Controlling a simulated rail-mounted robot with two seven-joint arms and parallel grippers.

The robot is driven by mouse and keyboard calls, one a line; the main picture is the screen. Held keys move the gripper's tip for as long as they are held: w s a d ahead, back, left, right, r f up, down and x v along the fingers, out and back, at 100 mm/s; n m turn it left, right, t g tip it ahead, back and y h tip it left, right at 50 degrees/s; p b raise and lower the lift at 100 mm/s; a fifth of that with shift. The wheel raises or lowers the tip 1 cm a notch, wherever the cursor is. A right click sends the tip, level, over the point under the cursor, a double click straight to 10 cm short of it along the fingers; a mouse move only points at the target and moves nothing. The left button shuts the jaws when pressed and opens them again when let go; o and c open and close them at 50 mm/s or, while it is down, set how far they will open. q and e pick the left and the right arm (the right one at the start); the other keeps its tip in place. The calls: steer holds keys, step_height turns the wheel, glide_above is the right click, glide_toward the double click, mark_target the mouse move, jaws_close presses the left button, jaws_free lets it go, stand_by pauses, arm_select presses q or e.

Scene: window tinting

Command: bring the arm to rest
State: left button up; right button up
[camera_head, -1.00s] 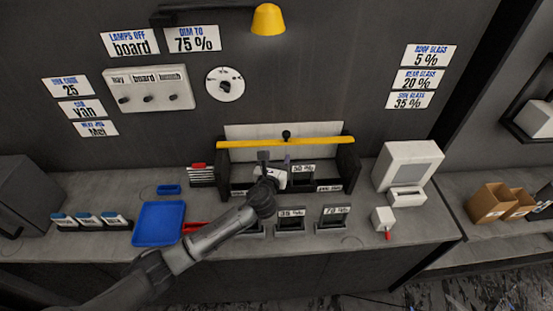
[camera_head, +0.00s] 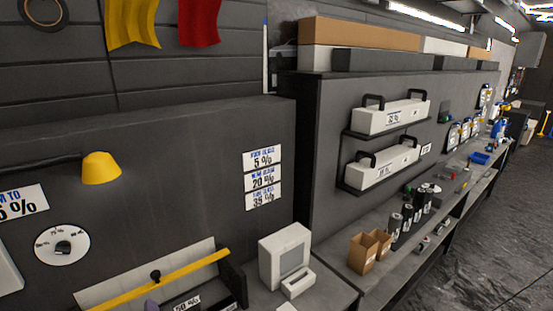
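My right gripper is not in view.
A yellow lamp (camera_head: 101,168) and a round dial (camera_head: 62,246) are on the left wall. A white boxy device (camera_head: 284,255) stands on the bench. Further right are cardboard boxes (camera_head: 363,252), dark cylinders and shelved long white cases (camera_head: 390,116). The floor (camera_head: 480,260) is clear.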

arm_select(q)
steer(key=s+d+r+n+g+h, duration=0.2)
steer(key=s+d+n, duration=0.3)
steer(key=n, duration=0.4)
steer(key=s+d+r+n+g+h, duration=0.2)
steer(key=s+d+n+g, duration=0.1)
steer(key=s+n, duration=0.55)
steer(key=s+d+f+n+g+h, duration=0.15)
steer(key=s+f, duration=0.35)
steer(key=s, duration=0.5)
steer(key=s+d+f+n+g+h, duration=0.1)
steer(key=s+d+f+g, duration=0.2)
steer(key=s+f, duration=0.45)
steer(key=s+d+f+n+g+h, duration=0.15)
steer(key=s+f, duration=0.25)
steer(key=s, duration=0.8)
step_height(320, 180, up, 22)
steer(key=w+p, duration=0.1)
steer(key=p, duration=2)
steer(key=shift+w+d+f+m, duration=0.15)
steer(key=shift+d+m, duration=0.05)
steer(key=shift+m, duration=0.25)
